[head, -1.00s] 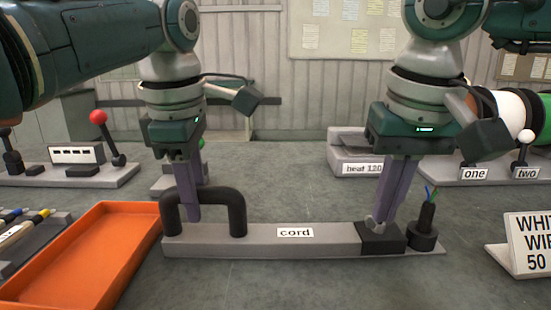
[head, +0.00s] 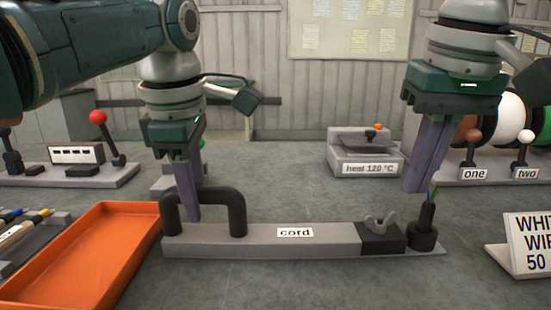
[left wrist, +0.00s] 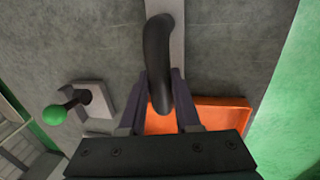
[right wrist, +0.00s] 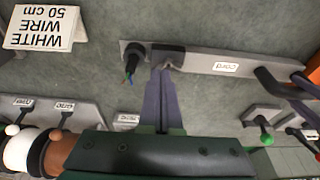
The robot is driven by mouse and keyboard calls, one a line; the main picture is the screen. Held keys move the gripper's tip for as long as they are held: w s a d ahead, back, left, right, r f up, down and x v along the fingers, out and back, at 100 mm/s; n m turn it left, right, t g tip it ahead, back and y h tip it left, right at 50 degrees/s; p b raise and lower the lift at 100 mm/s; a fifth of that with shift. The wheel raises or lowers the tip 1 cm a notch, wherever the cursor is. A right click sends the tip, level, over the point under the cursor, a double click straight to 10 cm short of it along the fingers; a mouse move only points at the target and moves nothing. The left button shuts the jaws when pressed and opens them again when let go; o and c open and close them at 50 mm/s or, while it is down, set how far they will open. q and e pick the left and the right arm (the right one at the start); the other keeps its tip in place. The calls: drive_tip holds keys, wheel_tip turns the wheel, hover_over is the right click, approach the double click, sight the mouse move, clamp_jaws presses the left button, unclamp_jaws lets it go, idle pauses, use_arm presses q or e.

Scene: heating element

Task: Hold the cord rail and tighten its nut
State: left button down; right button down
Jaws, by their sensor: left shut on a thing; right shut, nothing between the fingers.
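The cord rail (head: 275,243) is a long grey bar labelled "cord" on the table, with a black arched handle (head: 236,208) at its left end. My left gripper (head: 192,215) is shut on the handle; the left wrist view shows the handle (left wrist: 157,60) between its fingers. The wing nut (head: 380,224) is grey and sits on a black block (head: 381,240) near the rail's right end. My right gripper (head: 416,188) is shut and empty, above and to the right of the nut, apart from it. A black post (head: 427,222) with coloured wire ends stands at the rail's right end.
An orange tray (head: 82,262) lies left of the rail. A "heat 120 °C" box (head: 365,155) stands behind it. Levers labelled one (head: 474,174) and two (head: 526,174), with wire spools, are at the right. A "white wire" sign (head: 528,240) stands front right.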

sight(380, 221)
drive_tip(key=shift+s+x, duration=0.25)
drive_tip(key=shift+x, duration=0.8)
drive_tip(key=shift+s+x, duration=0.25)
drive_tip(key=shift+x, duration=0.75)
drive_tip(key=shift+s+x, duration=0.25)
drive_tip(key=shift+x, duration=0.8)
drive_tip(key=shift+f, duration=0.2)
drive_tip(key=shift+w+a, duration=0.3)
drive_tip(key=shift+w, duration=0.2)
drive_tip(key=shift+s+a, duration=0.1)
drive_tip(key=shift+a, duration=0.3)
drive_tip(key=shift+a, duration=0.7)
drive_tip(key=shift+a, duration=0.1)
